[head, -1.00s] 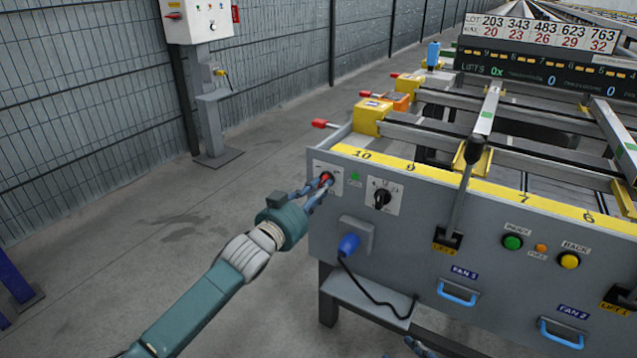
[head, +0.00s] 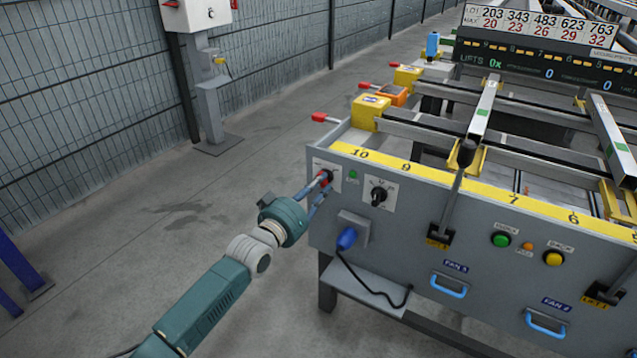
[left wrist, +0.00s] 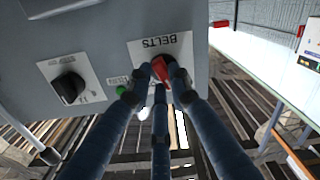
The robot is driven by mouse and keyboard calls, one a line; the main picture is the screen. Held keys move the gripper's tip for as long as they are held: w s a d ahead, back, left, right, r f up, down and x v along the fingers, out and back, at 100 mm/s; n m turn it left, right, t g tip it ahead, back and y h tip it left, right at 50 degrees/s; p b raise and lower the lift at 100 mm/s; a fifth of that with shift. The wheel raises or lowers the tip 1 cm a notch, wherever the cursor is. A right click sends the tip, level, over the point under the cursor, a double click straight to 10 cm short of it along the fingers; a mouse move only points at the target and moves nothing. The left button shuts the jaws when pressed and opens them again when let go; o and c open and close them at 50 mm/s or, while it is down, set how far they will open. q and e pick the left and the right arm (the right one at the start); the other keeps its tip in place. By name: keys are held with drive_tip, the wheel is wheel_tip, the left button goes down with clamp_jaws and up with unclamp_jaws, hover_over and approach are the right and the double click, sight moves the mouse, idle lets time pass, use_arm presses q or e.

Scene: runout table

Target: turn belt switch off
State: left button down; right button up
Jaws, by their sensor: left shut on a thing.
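The belt switch (left wrist: 166,68) is a red knob on a white plate marked BELTS (left wrist: 183,47), at the left end of the grey panel. It also shows in the head view (head: 325,176), partly covered by the fingers. My left gripper (head: 318,186) is at the switch, its blue fingers shut on the knob. In the left wrist view the fingertips of my left gripper (left wrist: 166,84) sit on both sides of the red knob. The exact angle of the knob is hard to read. My right gripper is not in view.
Beside the switch are a green lamp (head: 353,174) and a black rotary knob (head: 378,196). Below is a blue plug (head: 346,238) with a hanging cable. A black-knobbed lever (head: 467,153) stands further right.

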use_arm(q)
drive_tip(key=shift+n, duration=2.3)
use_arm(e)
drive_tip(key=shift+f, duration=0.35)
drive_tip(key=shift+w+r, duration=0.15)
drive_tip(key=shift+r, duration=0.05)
use_arm(q)
drive_tip(key=c, duration=1.6)
unclamp_jaws()
drive_tip(key=shift+o, duration=0.2)
drive_tip(key=shift+r, duration=0.1)
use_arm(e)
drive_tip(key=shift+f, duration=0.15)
